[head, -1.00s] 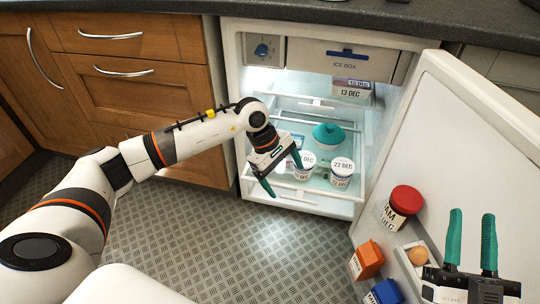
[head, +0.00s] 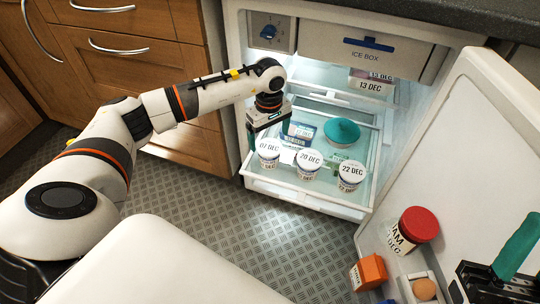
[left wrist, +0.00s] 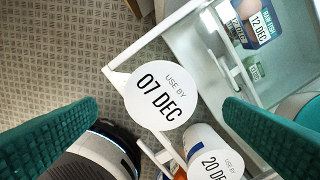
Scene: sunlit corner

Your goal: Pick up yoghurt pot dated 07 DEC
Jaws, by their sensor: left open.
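The yoghurt pot dated 07 DEC (head: 268,148) stands at the left end of a front row on the fridge's glass shelf. Its white lid fills the middle of the left wrist view (left wrist: 161,98). My left gripper (head: 269,139) is open just above and behind this pot in the head view. In the left wrist view its green fingers lie either side of the lid, apart from it. The 20 DEC pot (head: 308,160) stands close to its right, and the 22 DEC pot (head: 351,173) further right. My right gripper (head: 505,268) is partly cut off at the lower right.
A teal lidded dish (head: 341,131) and a pack dated 12 DEC (left wrist: 260,22) sit behind the pots. A 13 DEC pack (head: 370,84) is on the upper shelf. The open door (head: 470,140) at right holds a red-lidded jam jar (head: 416,228) and an orange box (head: 369,271).

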